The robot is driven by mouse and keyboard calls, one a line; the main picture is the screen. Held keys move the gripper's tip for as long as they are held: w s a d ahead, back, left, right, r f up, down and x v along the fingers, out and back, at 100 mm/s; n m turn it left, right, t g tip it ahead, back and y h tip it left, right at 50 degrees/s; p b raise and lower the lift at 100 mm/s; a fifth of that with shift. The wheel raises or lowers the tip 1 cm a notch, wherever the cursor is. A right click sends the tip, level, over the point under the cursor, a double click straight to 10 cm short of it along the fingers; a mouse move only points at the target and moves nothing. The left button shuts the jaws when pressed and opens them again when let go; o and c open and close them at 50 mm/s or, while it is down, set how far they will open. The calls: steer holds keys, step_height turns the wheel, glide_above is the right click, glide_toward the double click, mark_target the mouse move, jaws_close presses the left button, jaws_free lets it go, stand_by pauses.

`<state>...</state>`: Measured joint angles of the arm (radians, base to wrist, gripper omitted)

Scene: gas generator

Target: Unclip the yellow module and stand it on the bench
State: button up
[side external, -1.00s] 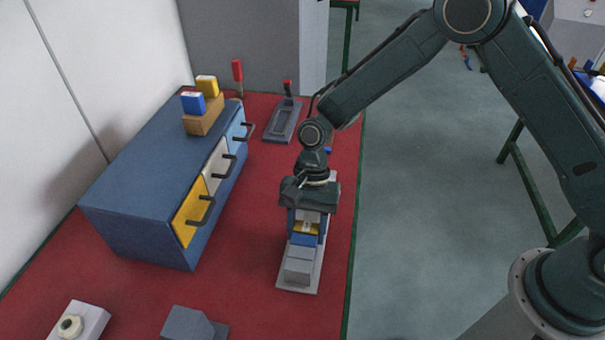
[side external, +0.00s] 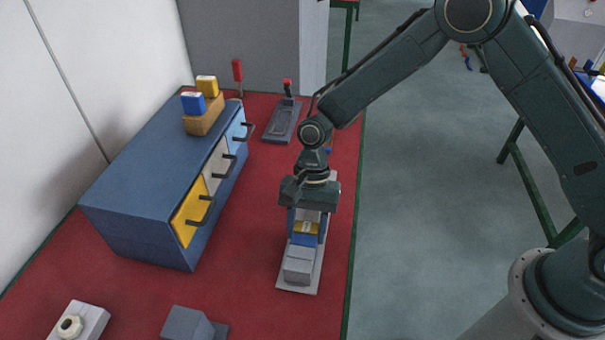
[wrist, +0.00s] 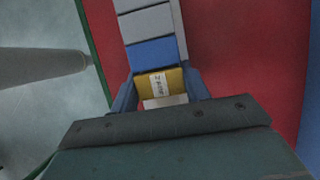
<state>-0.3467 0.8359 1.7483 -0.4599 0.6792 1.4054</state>
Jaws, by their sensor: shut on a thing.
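The yellow module (side external: 306,227) sits in the row of modules on a grey rail base (side external: 298,288) near the right edge of the red bench. In the wrist view the yellow module (wrist: 158,84) shows a white label and lies between my two fingers. My gripper (side external: 307,226) points down and is shut on the yellow module. A blue module (side external: 303,240) is right beside it, with grey modules (side external: 298,268) beyond. The wrist view shows a white surface (wrist: 165,102) on the near side, partly hidden by my gripper. I cannot tell whether the yellow module is clear of the rail.
A blue cabinet (side external: 130,180) with yellow, white and light-blue drawers stands to the left. A wooden block (side external: 204,118) with blue and yellow modules is on top. A red-handled lever (side external: 285,115) stands behind. The red bench (side external: 255,215) is clear between cabinet and rail.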

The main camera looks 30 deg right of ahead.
steer(key=shift+r, duration=0.3)
steer(key=o, duration=1.2)
steer(key=shift+c, duration=0.2)
steer(key=o, duration=0.4)
steer(key=shift+f, duration=0.1)
steer(key=shift+r, duration=3.45)
